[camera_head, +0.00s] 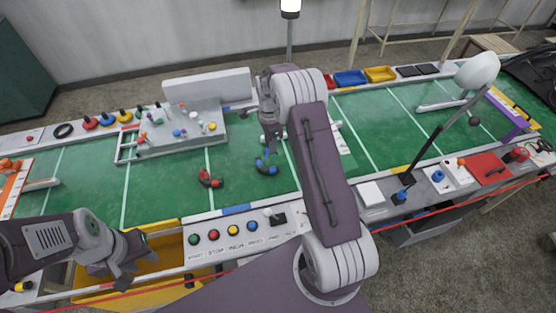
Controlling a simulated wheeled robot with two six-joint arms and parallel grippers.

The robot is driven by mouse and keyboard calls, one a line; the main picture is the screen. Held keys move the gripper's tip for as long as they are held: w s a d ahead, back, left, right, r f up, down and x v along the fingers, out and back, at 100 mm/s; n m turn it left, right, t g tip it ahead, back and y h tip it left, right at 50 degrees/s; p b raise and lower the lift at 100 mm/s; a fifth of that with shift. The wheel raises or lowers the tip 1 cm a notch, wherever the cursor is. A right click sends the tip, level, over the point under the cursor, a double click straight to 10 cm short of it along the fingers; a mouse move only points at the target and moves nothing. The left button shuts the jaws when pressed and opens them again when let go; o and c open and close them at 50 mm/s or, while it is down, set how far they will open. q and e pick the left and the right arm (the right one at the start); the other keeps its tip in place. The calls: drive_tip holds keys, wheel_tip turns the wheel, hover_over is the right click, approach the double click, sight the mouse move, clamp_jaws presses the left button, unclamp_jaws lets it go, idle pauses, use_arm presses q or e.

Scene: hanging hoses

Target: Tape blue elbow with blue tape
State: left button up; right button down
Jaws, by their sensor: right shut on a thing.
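The blue elbow (266,168), a short bent blue piece with dark ends, is over the green table top near the middle. My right gripper (270,148) points down from above and is shut on the blue elbow; its fingertips are small and partly hidden by my arm. A blue disc (107,120), which may be the blue tape, stands on the back rail between a red and a yellow disc. My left gripper (136,263) is open and empty at the lower left, over the yellow bin.
A red elbow (209,178) lies left of the blue one. A rack (180,133) with small coloured parts stands behind. A panel with coloured buttons (233,230) and the yellow bin (160,262) are at the front. The green surface (90,180) at left is mostly clear.

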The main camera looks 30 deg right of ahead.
drive_tip(key=w+f+m, duration=0.1)
drive_tip(key=w+f, duration=0.1)
drive_tip(key=w, duration=0.4)
drive_tip(key=b, duration=0.2)
hover_over(259, 163)
drive_tip(key=shift+f, duration=2.25)
use_arm(q)
drive_tip(key=shift+w+a+f, duration=0.1)
drive_tip(key=shift+a+f, duration=0.15)
drive_tip(key=shift+f, duration=0.2)
drive_tip(key=shift+w+a+f, duration=0.1)
drive_tip(key=shift+a+f, duration=0.1)
drive_tip(key=shift+f, duration=0.25)
